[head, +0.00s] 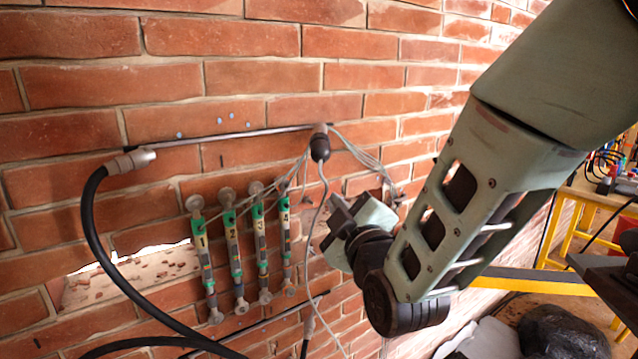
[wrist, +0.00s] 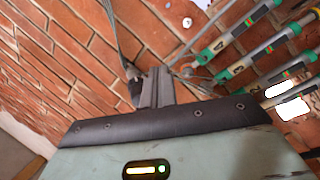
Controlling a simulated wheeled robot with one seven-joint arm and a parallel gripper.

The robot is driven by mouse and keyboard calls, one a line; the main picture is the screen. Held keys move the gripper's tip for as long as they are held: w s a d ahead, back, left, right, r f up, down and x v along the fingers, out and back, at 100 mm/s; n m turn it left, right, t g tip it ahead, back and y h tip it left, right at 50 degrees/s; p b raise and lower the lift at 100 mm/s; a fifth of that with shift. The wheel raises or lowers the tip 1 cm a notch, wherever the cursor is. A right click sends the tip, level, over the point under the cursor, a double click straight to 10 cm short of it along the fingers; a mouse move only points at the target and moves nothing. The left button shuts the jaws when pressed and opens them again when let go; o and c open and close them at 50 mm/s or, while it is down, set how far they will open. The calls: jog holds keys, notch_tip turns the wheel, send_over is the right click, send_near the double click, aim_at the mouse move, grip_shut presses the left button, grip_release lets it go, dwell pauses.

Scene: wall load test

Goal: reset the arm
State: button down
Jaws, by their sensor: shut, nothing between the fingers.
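My arm (head: 480,200) reaches in from the upper right of the head view, in front of a brick wall (head: 215,85). My gripper (head: 336,222) is at its end, just right of the numbered sensor rods and close to the wall. In the wrist view my gripper (wrist: 155,88) points up the picture. Its fingers are together with nothing between them. The exact gap from fingertips to wall cannot be told.
Several numbered rods with green bands (head: 232,245) are fixed on the wall, with thin wires. A thick black cable (head: 100,240) loops at left. A hole in the brick (head: 130,275) lies beside them. A yellow-framed table (head: 570,225) stands at right, with dark bags (head: 560,335) below.

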jog(key=s+f+m+g, duration=0.4)
jog(key=s+f+g, duration=0.4)
jog(key=s+g, duration=0.25)
jog(key=s+d+f+m+g+h, duration=0.1)
jog(key=s+d+g, duration=0.3)
jog(key=s, duration=0.5)
jog(key=s+d+f+m+g+h, duration=0.1)
jog(key=s+d+g+h, duration=0.2)
jog(key=s+d, duration=0.4)
jog(key=s+h, duration=0.1)
jog(key=s, duration=0.1)
jog(key=shift+s+g+p, duration=0.35)
jog(key=shift+p, duration=0.05)
jog(key=shift+d, duration=0.1)
